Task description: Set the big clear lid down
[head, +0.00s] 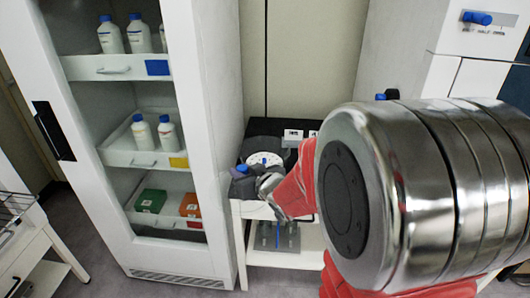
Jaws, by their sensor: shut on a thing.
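My gripper (242,178) is small and dark in the view, at the end of my red-sleeved arm, over the white cart beside the tall cabinet. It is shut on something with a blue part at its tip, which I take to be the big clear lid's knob. The lid's clear wall and rim cannot be made out against the dark equipment, so I cannot tell whether it touches anything below. A white round disc (264,160) with a blue centre lies just beyond the gripper. My large silver arm joint hides the right side of the cart.
The tall white cabinet (208,130) stands open at left, with bottles and boxes on its shelves. A white cart (241,240) carries black equipment (270,129) on top and a grey item (278,236) below. A white machine (408,60) stands at right. Floor shows at lower left.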

